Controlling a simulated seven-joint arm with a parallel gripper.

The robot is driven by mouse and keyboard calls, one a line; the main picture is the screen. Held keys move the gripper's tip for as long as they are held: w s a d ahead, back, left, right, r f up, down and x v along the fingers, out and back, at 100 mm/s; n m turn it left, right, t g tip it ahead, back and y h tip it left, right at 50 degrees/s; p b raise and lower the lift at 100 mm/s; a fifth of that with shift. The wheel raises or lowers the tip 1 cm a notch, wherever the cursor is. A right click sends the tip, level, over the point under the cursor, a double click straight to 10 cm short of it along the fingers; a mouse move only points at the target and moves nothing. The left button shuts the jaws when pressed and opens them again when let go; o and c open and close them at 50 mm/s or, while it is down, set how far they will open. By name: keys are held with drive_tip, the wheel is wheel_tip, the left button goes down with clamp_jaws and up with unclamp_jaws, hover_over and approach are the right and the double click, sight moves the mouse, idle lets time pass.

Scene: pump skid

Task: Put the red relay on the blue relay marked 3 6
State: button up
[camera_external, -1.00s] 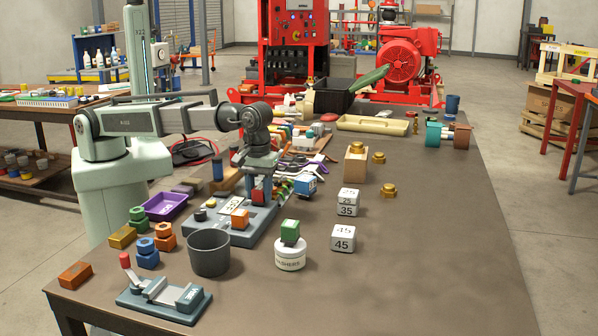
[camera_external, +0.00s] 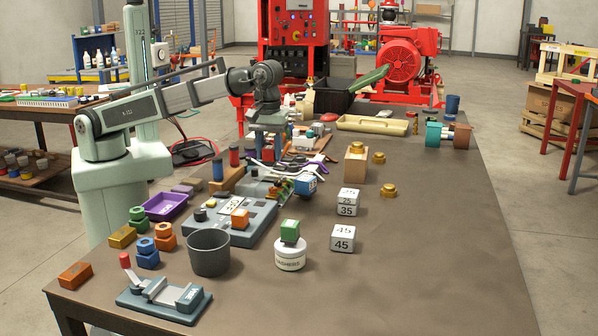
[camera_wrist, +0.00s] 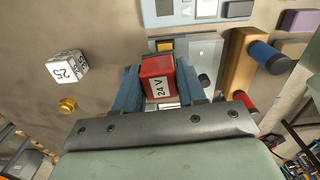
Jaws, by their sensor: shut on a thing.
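My gripper (camera_external: 268,140) is shut on the red relay (camera_wrist: 158,75), which shows a white "24 V" label between the blue-grey fingers in the wrist view. The gripper hangs above the far part of the cluttered row in the external view. A blue relay (camera_external: 306,185) with a white label stands at the right edge of that row, to the right of and nearer the camera than my gripper. Its marking is too small to read. I cannot make out the blue relay in the wrist view.
A grey panel (camera_external: 212,236) bears an orange block (camera_external: 240,219). White number blocks (camera_external: 343,238) and a wooden block (camera_external: 356,164) stand to the right. A green block sits on a white jar (camera_external: 290,257). A dark cup (camera_external: 208,253) stands nearby.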

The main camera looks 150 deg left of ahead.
wheel_tip(320, 180, up, 2)
drive_tip(key=r+n, duration=0.1)
drive_tip(key=n, duration=0.1)
hover_over(306, 178)
drive_tip(key=s+d, duration=0.1)
drive_tip(key=d, duration=0.1)
drive_tip(key=shift+a+m, duration=0.95)
drive_tip(key=shift+m, duration=0.45)
drive_tip(key=shift+w+f, duration=0.15)
drive_tip(key=shift+f, duration=1.45)
drive_tip(key=shift+w+f, duration=0.15)
drive_tip(key=shift+f, duration=1.4)
drive_tip(key=shift+w+f, duration=0.15)
drive_tip(key=shift+f, duration=1.45)
drive_tip(key=shift+f, duration=0.2)
drive_tip(key=o, duration=1.1)
drive_tip(key=shift+r, duration=0.15)
wheel_tip(306, 178, up, 12)
drive_tip(key=shift+r, duration=0.1)
